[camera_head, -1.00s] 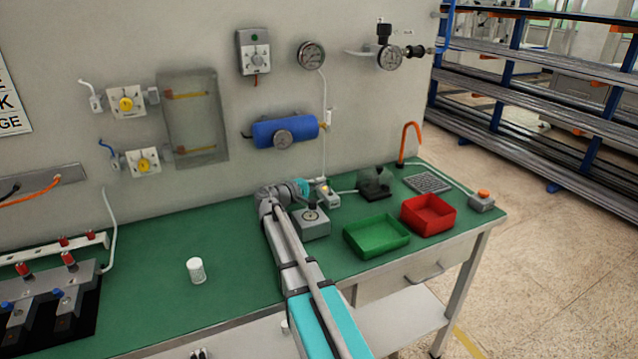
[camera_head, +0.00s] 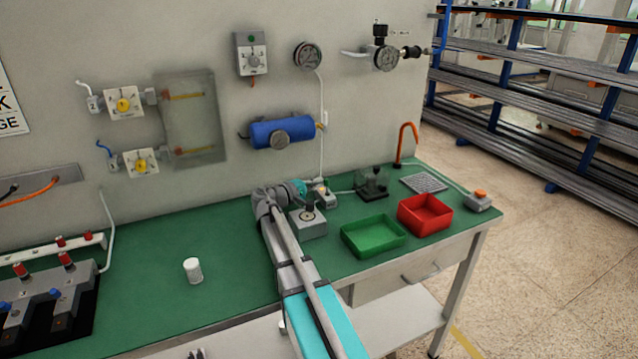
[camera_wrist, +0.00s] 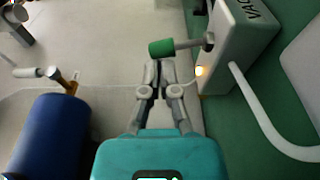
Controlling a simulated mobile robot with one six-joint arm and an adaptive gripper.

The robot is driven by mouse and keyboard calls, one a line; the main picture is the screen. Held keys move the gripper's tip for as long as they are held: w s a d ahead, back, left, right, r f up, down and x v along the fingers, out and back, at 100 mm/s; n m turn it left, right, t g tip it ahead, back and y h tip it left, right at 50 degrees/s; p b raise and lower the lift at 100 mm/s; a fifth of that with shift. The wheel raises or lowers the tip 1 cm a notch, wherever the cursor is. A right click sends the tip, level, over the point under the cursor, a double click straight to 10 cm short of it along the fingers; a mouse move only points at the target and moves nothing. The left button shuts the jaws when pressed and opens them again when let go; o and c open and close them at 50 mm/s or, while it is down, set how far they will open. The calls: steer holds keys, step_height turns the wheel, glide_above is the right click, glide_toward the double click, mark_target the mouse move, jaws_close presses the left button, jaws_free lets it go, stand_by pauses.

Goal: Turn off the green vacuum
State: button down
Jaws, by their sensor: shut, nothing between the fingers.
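The green vacuum switch is a lever with a green cap (camera_wrist: 161,48) on a short metal stem. The stem comes out of a pale box (camera_wrist: 238,35) marked "VAC…", the rest of the label being cut off. The box also shows in the head view (camera_head: 326,196), small, just right of my gripper. My gripper (camera_wrist: 159,66) is shut and empty, its fingertips close to the green cap in the wrist view. I cannot tell whether they touch it. The fingers are too small to make out in the head view.
A grey box with a knob (camera_head: 307,222) stands close beside my arm. A green bin (camera_head: 374,249) and a red bin (camera_head: 425,226) lie to the right. A blue tank (camera_head: 268,133) hangs on the wall above. A white cup (camera_head: 193,270) stands left on the bench.

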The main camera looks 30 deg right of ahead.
steer(key=shift+s+r, duration=0.2)
steer(key=shift+s, duration=0.5)
stand_by(1.3)
steer(key=shift+w+a, duration=0.1)
steer(key=shift+w, duration=0.05)
steer(key=shift+w+a+r+p, duration=0.15)
steer(key=shift+w+r+p, duration=0.1)
steer(key=shift+w+p, duration=0.2)
steer(key=w, duration=0.1)
steer(key=w+a+r+p, duration=0.1)
steer(key=w, duration=0.1)
steer(key=shift+r, duration=0.1)
steer(key=a, duration=0.3)
steer(key=s+a, duration=0.1)
steer(key=a, duration=0.2)
steer(key=a+f+b, duration=0.1)
steer(key=a, duration=0.3)
steer(key=shift+s+f, duration=0.1)
steer(key=shift+s, duration=0.05)
steer(key=shift+s, duration=0.1)
